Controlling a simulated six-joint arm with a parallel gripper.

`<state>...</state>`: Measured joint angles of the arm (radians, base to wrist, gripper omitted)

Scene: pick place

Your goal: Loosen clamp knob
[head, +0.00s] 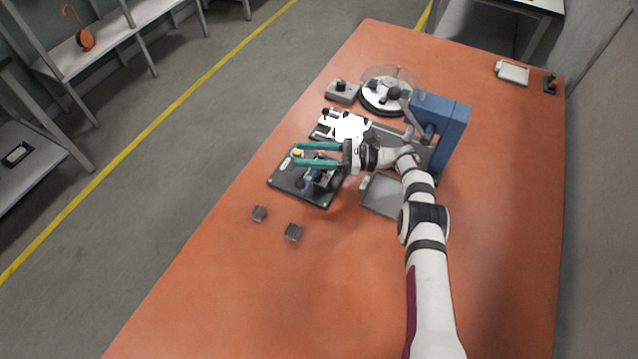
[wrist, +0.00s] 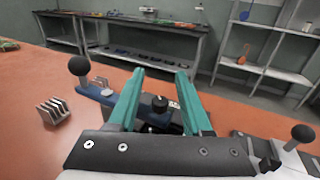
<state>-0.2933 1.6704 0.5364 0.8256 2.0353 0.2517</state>
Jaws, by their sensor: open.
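A dark fixture plate (head: 287,184) lies on the orange table, with a small blue and black clamp on it, partly under my gripper. In the wrist view a round black knob (wrist: 160,103) shows between and beyond the bases of my fingers, on the clamp's blue bar (wrist: 97,94). A black ball-ended lever (wrist: 79,66) stands at that bar's left end. I cannot tell whether either finger touches the knob.
Small grey finned blocks (head: 259,213) (head: 293,232) lie in front of the plate. A grey tray (head: 380,198) sits under my arm. A blue press column (head: 450,130), a round turntable (head: 372,100) and a grey control box (head: 343,94) stand behind. The near table is clear.

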